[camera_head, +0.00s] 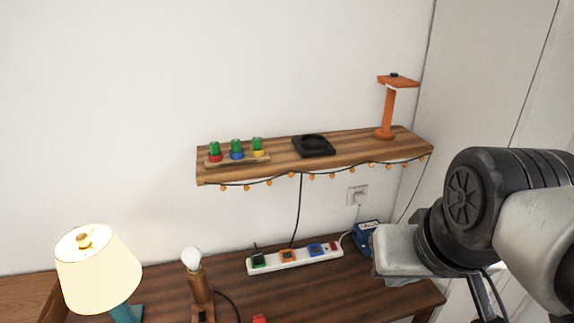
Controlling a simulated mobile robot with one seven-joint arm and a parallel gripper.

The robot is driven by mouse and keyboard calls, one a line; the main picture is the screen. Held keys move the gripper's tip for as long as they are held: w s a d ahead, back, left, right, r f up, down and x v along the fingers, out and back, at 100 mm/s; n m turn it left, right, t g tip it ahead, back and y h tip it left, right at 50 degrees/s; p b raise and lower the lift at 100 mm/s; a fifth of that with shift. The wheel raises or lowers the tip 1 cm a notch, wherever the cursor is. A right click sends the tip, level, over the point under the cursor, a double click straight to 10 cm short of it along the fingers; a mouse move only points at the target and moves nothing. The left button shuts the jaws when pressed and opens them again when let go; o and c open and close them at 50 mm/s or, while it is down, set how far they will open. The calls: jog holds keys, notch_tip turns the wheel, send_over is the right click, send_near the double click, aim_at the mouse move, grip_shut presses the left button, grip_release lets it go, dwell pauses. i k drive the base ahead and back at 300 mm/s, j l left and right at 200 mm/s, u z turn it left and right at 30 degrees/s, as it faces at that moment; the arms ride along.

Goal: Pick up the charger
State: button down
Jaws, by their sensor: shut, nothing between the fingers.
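No object is plainly marked as the charger. A flat black square pad (314,146) with a round dish lies on the wooden wall shelf and could be it; a dark cord hangs below the shelf near it. Several small plugs sit in the white power strip (296,258) on the table, among them an orange-edged one (289,256) and a blue one (315,249). My arm comes in from the right, in front of the table's right end. I cannot make out my gripper's fingers, and nothing is seen held.
The shelf (375,146) also carries an orange stand (388,110) and a tray of coloured pegs (237,149); string lights edge its front. A lamp (98,270), a bulb on a wooden base (192,259) and a blue box (366,236) stand on the table. A white wall outlet (357,195) is behind.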

aim_at(257, 256)
jog(key=u, duration=0.75)
jog(key=k+j+z, duration=0.15)
jog(key=k+j, duration=0.1)
jog(key=j, duration=0.1)
